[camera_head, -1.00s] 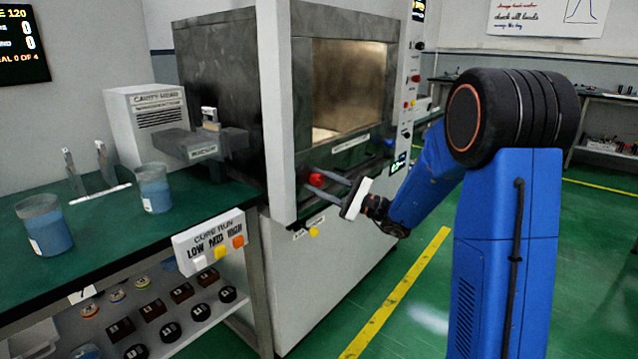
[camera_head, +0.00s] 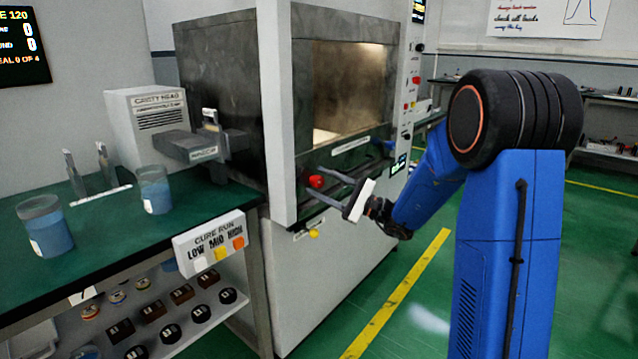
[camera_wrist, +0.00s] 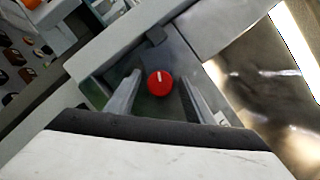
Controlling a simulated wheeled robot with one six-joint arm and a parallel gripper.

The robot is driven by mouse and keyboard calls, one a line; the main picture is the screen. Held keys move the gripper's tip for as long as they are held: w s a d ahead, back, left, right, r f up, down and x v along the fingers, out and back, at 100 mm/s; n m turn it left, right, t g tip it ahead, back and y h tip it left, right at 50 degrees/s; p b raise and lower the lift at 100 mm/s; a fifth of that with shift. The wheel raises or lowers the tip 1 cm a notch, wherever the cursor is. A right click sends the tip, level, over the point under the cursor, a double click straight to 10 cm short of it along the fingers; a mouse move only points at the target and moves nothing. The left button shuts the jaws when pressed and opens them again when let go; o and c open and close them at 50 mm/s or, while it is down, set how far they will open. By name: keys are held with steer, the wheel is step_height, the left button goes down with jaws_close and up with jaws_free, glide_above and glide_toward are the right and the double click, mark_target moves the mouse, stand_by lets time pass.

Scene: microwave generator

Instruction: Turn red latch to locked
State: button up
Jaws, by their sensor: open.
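The red latch (camera_head: 316,182) is a small round knob on the front of the microwave machine, below the open chamber and beside the white door post. In the wrist view the red latch (camera_wrist: 160,82) shows a pale mark on its face, pointing roughly to the top of the picture. My gripper (camera_head: 320,183) is open, with its two fingers reaching toward the latch. In the wrist view my gripper (camera_wrist: 158,92) has one finger on each side of the latch. Whether either finger touches it, I cannot tell.
The machine's chamber (camera_head: 350,90) stands open above the latch. A white post (camera_head: 276,110) rises just left of it. A yellow knob (camera_head: 314,233) sits lower on the front. A green bench (camera_head: 110,235) with two blue beakers is at left.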

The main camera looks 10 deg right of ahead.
steer(key=v, duration=1.6)
steer(key=shift+s+d, duration=0.15)
steer(key=shift+s, duration=0.05)
steer(key=s+a+f+n+g+h, duration=0.1)
steer(key=s+a+n+g, duration=0.65)
steer(key=s+a, duration=0.6)
steer(key=s+a+f+n+g+h, duration=0.35)
steer(key=s+g+h, duration=0.2)
steer(key=s, duration=0.55)
steer(key=s+d+f+n+t+h, duration=0.1)
steer(key=s+d+n+t+h, duration=0.3)
steer(key=s+d+h, duration=0.5)
steer(key=shift+d+n+t+h, duration=0.4)
steer(key=shift+d+n+h, duration=0.25)
steer(key=shift+d, duration=0.35)
